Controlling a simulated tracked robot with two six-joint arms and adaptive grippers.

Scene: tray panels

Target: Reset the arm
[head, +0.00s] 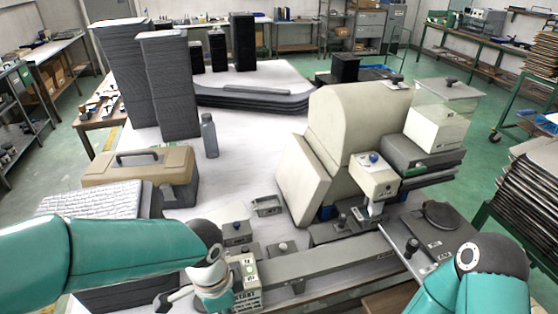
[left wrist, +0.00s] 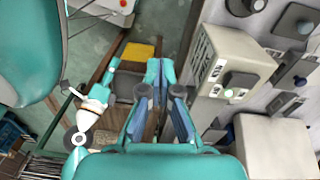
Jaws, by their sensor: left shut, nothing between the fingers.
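My left arm reaches in from the left in the head view, its teal wrist (head: 215,285) low beside a small control box (head: 246,282) with a green button. In the left wrist view my left gripper (left wrist: 161,72) has its fingers close together and nothing between them. The control box (left wrist: 225,72) stands to the right of the fingers, apart from them. My right arm (head: 480,272) shows at the lower right of the head view; its gripper is out of view.
A large beige machine (head: 350,120) stands on the white table (head: 240,175). A tan toolbox (head: 140,170), a grey bottle (head: 209,137) and tall dark stacks (head: 170,85) stand to its left. A grey rail (head: 320,262) runs along the front. The table between bottle and machine is mostly clear.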

